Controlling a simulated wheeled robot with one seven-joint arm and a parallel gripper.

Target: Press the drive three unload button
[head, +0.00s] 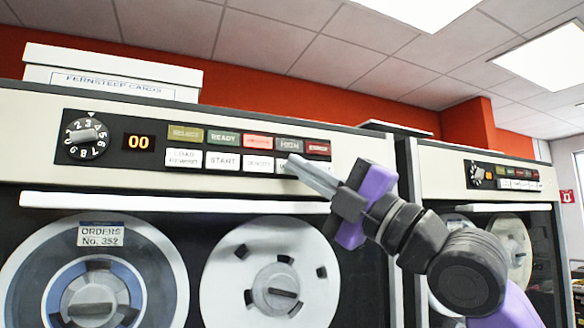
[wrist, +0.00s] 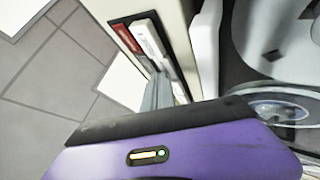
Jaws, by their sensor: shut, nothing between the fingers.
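The white lower row includes "LOAD REWIND" (head: 184,158) and "START" (head: 223,161). I cannot read an unload label; the lower-right buttons are partly hidden behind my gripper. My gripper (head: 291,162) is shut and empty, its tips in front of the right part of the lower row. In the wrist view, the fingers (wrist: 158,92) reach toward a white button (wrist: 152,47) beside a red one (wrist: 126,39). I cannot tell whether they touch.
A white ledge (head: 150,203) juts out below the panel, above tape reels (head: 270,285). A second drive panel (head: 503,177) stands to the right, behind my arm. A white card box (head: 110,75) sits on top of the near drive.

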